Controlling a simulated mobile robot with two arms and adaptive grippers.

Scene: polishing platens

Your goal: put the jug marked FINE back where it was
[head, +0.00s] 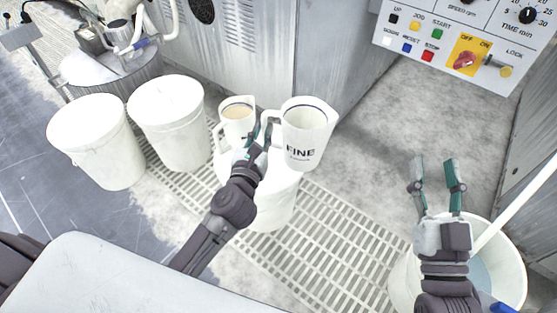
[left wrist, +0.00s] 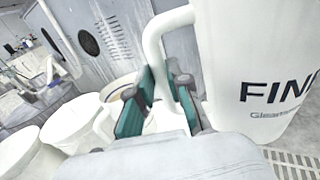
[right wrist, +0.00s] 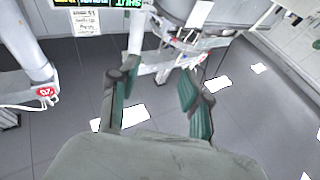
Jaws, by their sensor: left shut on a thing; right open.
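The white jug marked FINE (head: 308,128) is upright over the right side of a white lidded bucket (head: 272,206). I cannot tell if its base touches the lid. My left gripper (head: 262,138) is shut on the jug's handle, to the left of its body. In the left wrist view the handle (left wrist: 153,42) runs down between the green fingers (left wrist: 162,95), and the jug body (left wrist: 245,50) fills the right side. My right gripper (head: 434,166) is open and empty, above an open bucket at the right; its spread fingers also show in the right wrist view (right wrist: 157,90).
A second jug (head: 237,128) with tan liquid stands just left of the FINE jug. Two white lidded buckets (head: 98,125) (head: 168,105) stand further left. An open bucket (head: 512,262) with liquid and a white stick is at right. A control panel (head: 480,25) overhangs the back right.

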